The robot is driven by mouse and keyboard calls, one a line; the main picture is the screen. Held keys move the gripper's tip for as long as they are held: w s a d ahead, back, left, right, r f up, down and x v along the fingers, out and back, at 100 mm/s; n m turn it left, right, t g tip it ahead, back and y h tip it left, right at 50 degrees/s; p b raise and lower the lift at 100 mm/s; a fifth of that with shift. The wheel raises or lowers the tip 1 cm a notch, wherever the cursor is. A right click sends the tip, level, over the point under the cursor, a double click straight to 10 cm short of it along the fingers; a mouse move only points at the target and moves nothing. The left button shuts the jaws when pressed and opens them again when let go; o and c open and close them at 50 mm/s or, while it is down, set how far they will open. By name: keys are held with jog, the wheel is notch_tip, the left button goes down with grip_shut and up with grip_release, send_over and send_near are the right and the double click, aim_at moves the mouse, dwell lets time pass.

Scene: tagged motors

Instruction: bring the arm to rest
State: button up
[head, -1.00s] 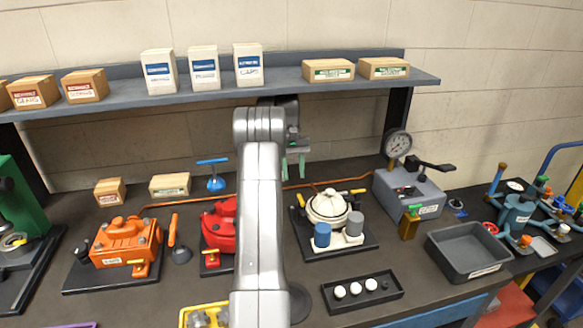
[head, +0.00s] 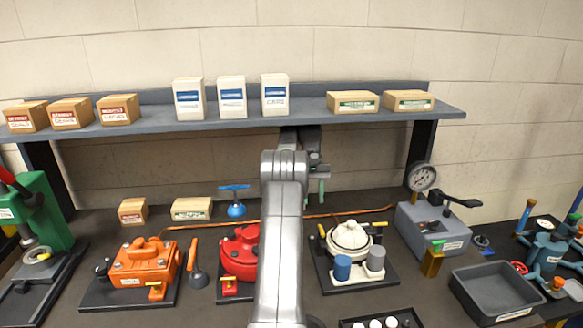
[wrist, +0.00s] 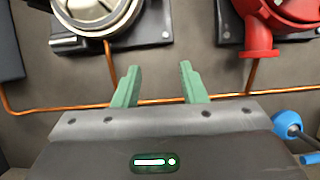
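My gripper (wrist: 160,88) has two green fingers that stand apart with nothing between them in the wrist view. In the head view my gripper (head: 318,188) hangs below the shelf front, above the back part of the bench, behind the white-lidded motor. My arm reaches up the middle of the head view and hides part of the bench and the red motor's right side. The gripper touches nothing that I can see.
The shelf (head: 145,121) with several boxes runs above the bench. An orange motor (head: 145,265), a red motor (head: 238,250) and a white motor (head: 348,240) stand in front. A gauge block (head: 432,225) and a grey bin (head: 497,290) are at the right. A copper pipe (wrist: 60,109) crosses the bench.

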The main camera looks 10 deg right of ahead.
aim_at(321, 227)
jog(key=shift+s+d+r+p, duration=0.1)
jog(key=shift+s+p, duration=0.35)
jog(key=shift+s, duration=2.3)
jog(key=shift+s+r+p, duration=0.1)
jog(key=shift+s+p, duration=0.3)
jog(key=shift+s, duration=2.3)
jog(key=shift+s+f, duration=0.4)
jog(key=shift+s, duration=0.15)
jog(key=shift+w, duration=0.1)
